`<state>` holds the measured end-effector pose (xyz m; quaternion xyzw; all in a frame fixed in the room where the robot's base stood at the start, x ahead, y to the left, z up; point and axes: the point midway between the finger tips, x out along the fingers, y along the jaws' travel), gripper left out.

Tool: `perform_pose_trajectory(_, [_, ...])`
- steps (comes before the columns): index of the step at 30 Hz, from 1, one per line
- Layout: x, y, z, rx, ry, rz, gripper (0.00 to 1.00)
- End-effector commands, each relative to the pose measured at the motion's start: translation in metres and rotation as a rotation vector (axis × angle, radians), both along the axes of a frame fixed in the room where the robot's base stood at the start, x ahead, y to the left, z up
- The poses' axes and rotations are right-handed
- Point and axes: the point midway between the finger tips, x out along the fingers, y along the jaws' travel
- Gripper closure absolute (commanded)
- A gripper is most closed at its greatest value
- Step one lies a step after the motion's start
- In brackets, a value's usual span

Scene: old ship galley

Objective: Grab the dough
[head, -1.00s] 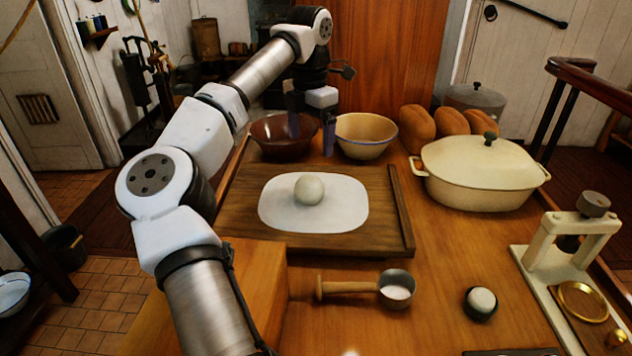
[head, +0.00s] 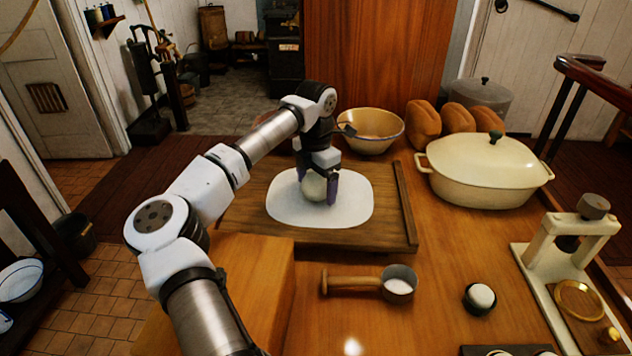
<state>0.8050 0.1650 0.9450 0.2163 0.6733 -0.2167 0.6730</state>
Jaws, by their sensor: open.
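The dough (head: 314,187) is a pale round ball. It sits on a white rounded mat (head: 348,203) on a wooden board (head: 385,234). My gripper (head: 318,188) is lowered over the dough, pointing down, with its purple fingers at the ball's sides. One finger shows clearly at the right of the ball; the other is largely hidden. The jaws are open, and the dough still rests on the mat. I cannot tell whether either finger touches it.
A cream bowl (head: 370,132) stands behind the board. Bread loaves (head: 424,124) and a lidded cream pot (head: 485,175) are to the right. A metal cup with a wooden handle (head: 398,284) and a small dark cup with a white ball (head: 480,297) lie in front.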

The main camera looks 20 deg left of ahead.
Motion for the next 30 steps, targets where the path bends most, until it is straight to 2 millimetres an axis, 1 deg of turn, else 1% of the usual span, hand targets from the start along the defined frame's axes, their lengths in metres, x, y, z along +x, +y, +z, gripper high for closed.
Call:
perform_pose_trajectory(6, [0.0001,0.0001,-0.0017,0.001,-0.001,0.000,0.13])
perform_pose_trajectory(7, [0.0001,0.0001,-0.0016,0.001,-0.001,0.000,0.14])
perform_pose_trajectory(18, [0.0001,0.0000,-0.0013,0.000,0.000,0.000,0.63])
perform_pose_trajectory(20, [0.0002,0.0000,-0.0008,0.000,-0.001,0.000,0.70])
perform_pose_trajectory(26, [0.0003,0.0000,-0.0002,0.000,-0.001,0.000,0.70])
perform_pose_trajectory(30, [0.0007,0.0001,0.0058,0.000,-0.003,0.001,0.70])
